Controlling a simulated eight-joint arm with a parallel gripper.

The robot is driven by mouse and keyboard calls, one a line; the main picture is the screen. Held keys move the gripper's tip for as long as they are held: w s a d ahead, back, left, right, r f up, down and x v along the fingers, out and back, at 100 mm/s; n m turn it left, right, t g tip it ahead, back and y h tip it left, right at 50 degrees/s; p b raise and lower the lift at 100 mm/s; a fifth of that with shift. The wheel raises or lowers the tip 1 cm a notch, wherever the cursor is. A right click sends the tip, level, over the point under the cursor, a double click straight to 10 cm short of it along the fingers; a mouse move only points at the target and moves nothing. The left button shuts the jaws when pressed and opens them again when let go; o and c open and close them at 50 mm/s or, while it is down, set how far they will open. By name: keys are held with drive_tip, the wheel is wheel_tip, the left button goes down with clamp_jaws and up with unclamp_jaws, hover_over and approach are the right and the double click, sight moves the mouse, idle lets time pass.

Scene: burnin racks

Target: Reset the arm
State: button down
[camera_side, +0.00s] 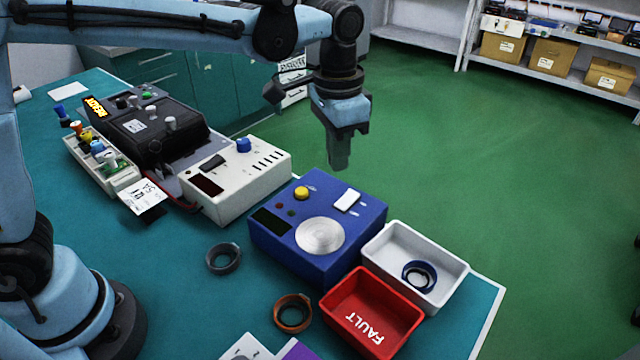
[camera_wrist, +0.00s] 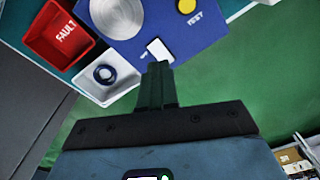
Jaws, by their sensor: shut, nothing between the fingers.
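My gripper (camera_side: 340,152) hangs from my arm above and behind the blue test box, pointing down. In the wrist view its fingers (camera_wrist: 157,75) are together with nothing between them. The blue test box (camera_side: 335,240) has a round silver plate, a yellow button and a white switch. It also shows at the top of the wrist view (camera_wrist: 165,25). The gripper is apart from it.
A white tray (camera_side: 447,262) holds a blue ring (camera_side: 419,276). The red FAULT bin (camera_side: 345,318) looks empty. A grey ring (camera_side: 223,259) and an orange ring (camera_side: 293,313) lie on the teal table (camera_side: 190,310). A white instrument (camera_side: 235,195) and a black device (camera_side: 150,125) stand left.

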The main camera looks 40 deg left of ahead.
drive_tip(key=s+a+f+n+t, duration=0.1)
drive_tip(key=s+a+n+t, duration=0.4)
drive_tip(key=s+a, duration=0.6)
drive_tip(key=shift+s+a+f+n+t, duration=0.3)
drive_tip(key=shift+a+t, duration=0.6)
drive_tip(key=shift+a, duration=0.7)
drive_tip(key=shift+s+r, duration=0.1)
